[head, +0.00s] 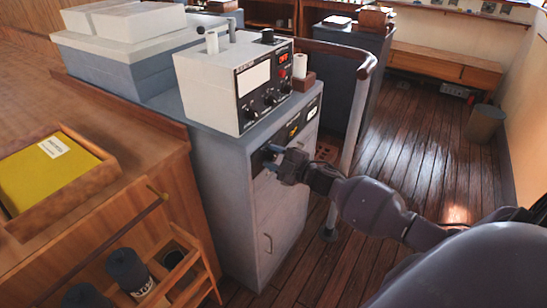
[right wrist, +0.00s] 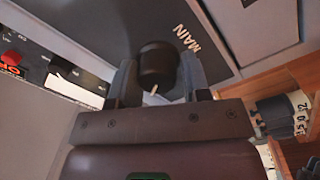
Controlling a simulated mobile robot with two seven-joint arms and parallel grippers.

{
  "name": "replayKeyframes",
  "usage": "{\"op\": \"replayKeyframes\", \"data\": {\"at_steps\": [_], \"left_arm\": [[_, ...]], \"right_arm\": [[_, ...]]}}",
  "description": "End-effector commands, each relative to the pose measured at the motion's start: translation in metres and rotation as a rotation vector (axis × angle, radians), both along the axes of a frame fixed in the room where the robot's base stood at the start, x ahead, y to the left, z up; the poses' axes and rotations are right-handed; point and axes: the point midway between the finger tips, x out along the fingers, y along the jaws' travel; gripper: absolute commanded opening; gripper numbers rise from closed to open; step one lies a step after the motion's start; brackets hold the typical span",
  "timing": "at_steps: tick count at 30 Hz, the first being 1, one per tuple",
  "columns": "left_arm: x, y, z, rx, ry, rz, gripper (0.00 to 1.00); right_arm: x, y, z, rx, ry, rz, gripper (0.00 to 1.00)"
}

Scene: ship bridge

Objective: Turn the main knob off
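The main knob (right wrist: 158,66) is a round black knob with a white pointer mark, beside the word MAIN on a dark panel (right wrist: 95,30) in the right wrist view. My right gripper (right wrist: 160,75) has one finger on each side of the knob, and the knob fills the gap between them, so it looks shut on it. The pointer mark faces toward my gripper's palm. In the head view my right gripper (head: 273,157) is at the front of the grey console (head: 262,205), and it hides the knob there. My left gripper is not in view.
A white instrument box (head: 212,88) with a red display stands on the console. A handrail post (head: 349,150) stands just right of the console, near my right arm. The plank floor to the right is mostly clear.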

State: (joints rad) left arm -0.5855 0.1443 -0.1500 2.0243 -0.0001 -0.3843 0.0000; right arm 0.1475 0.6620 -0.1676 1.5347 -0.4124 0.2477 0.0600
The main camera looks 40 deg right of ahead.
Motion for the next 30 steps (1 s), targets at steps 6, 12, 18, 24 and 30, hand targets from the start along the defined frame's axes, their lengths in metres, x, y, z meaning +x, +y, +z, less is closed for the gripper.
{"op": "replayKeyframes", "data": {"at_steps": [6, 12, 18, 24, 30], "left_arm": [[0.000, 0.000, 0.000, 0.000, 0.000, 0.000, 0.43], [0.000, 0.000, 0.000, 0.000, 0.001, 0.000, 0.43], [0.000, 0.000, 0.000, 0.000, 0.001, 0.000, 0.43], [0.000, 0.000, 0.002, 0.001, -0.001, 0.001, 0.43], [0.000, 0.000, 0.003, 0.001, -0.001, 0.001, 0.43]], "right_arm": [[0.002, -0.002, 0.004, -0.002, -0.006, -0.003, 0.63], [0.000, -0.002, 0.002, 0.000, -0.003, -0.002, 0.63], [-0.013, -0.006, 0.001, 0.000, -0.002, -0.001, 0.63], [-0.044, -0.019, 0.000, 0.000, -0.001, -0.003, 0.63], [-0.075, -0.031, -0.001, -0.001, -0.002, -0.003, 0.63]]}}
